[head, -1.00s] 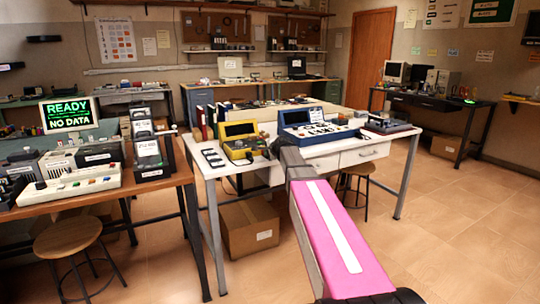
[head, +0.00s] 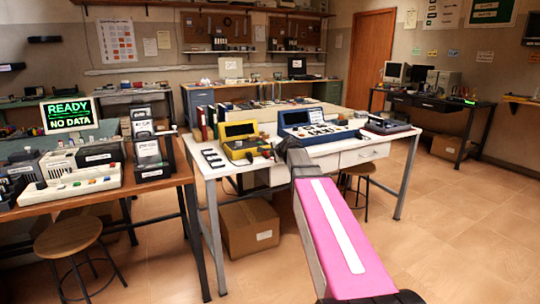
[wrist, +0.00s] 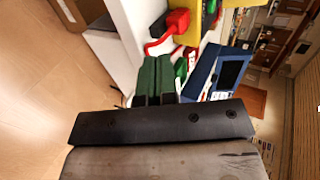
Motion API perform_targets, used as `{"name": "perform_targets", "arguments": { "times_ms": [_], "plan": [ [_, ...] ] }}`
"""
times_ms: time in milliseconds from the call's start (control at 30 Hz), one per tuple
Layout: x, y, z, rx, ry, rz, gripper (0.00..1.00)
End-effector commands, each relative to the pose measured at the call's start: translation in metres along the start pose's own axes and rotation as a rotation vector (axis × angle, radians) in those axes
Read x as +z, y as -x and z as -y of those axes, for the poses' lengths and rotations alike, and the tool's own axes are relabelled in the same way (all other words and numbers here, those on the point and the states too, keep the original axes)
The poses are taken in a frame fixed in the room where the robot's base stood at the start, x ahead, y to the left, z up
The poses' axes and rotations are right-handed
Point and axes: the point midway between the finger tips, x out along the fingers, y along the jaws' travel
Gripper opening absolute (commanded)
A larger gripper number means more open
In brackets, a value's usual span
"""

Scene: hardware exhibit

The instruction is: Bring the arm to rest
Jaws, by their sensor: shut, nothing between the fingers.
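My arm, pink with a white stripe, reaches forward in the head view toward the white table (head: 330,150). The fingers point toward the white table, where a red part with a red cable (wrist: 176,22) and a blue console (wrist: 222,73) show past the fingertips. I cannot tell how far the fingertips are from these things.
On the white table stand a yellow device (head: 243,142), a blue console (head: 315,124) and upright books. A cardboard box (head: 249,226) is under it. A wooden bench (head: 115,201) with devices and a stool (head: 68,238) are at left. The floor at right is open.

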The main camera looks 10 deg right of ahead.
Motion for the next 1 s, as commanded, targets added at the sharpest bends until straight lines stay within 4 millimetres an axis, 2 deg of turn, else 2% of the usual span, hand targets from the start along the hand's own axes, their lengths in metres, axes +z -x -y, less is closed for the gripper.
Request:
{"name": "perform_targets", "arguments": {
  "times_ms": [33, 200, 367, 467, 567, 767, 1000],
  "plan": [
    [0.001, 0.016, -0.002, -0.002, 0.000, -0.001, 0.00],
    [0.001, 0.050, -0.002, -0.001, 0.000, -0.001, 0.00],
    [0.001, 0.068, -0.002, 0.002, 0.002, 0.000, 0.00],
    [0.005, 0.069, -0.014, 0.028, 0.031, 0.007, 0.00],
    [0.015, 0.065, -0.046, 0.098, 0.115, 0.025, 0.00],
    [0.047, 0.061, -0.151, 0.327, 0.398, 0.118, 0.00],
    [0.081, 0.080, -0.274, 0.599, 0.744, 0.306, 0.00]
  ]
}}
